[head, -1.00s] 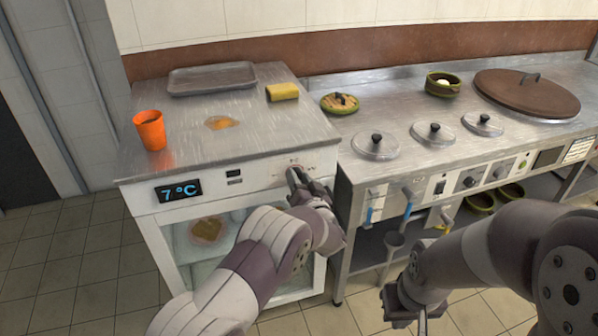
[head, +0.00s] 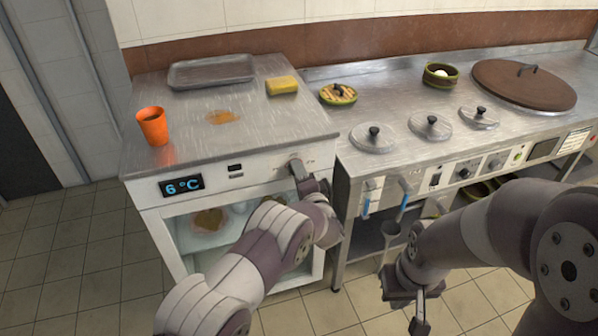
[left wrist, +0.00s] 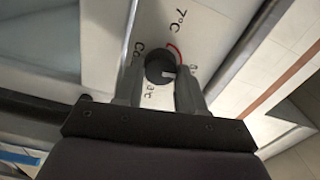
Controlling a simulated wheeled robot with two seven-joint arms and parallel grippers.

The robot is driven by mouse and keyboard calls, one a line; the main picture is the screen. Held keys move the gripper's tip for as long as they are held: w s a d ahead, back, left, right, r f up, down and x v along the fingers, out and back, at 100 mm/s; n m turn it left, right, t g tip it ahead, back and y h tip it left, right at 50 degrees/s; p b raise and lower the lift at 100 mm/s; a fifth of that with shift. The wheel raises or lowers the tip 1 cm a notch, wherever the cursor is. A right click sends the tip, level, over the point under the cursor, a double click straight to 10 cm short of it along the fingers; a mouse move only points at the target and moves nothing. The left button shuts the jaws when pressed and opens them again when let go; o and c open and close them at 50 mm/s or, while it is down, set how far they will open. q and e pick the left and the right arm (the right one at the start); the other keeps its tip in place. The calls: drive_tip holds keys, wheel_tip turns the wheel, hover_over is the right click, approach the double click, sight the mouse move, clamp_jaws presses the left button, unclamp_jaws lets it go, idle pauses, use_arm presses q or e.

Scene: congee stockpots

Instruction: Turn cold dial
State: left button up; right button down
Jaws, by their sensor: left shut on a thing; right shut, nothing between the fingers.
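The cold dial (left wrist: 160,68) is a dark round knob on the white front panel of the fridge cabinet, with temperature marks and a red arc around it. In the left wrist view my left gripper (left wrist: 157,88) has its two fingers on either side of the knob, shut on it. In the head view my left gripper (head: 299,172) is at the right end of the panel and hides the dial. The display (head: 181,186) at the panel's left reads 6 °C. My right gripper (head: 414,308) is shut and empty, low over the floor in front of the stove counter.
On the fridge top (head: 200,130) are an orange cup (head: 153,126), a metal tray (head: 211,71), a yellow sponge (head: 282,85) and a brown spill (head: 223,117). The stove counter to the right holds several lids and a bowl (head: 440,75). Ladles hang at its front.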

use_arm(q)
drive_tip(key=shift+m, duration=0.7)
drive_tip(key=o, duration=1)
drive_tip(key=shift+o, duration=0.2)
drive_tip(key=p+v, duration=0.1)
drive_tip(key=v, duration=1.1)
drive_tip(key=shift+s, duration=0.35)
drive_tip(key=shift+d, duration=0.15)
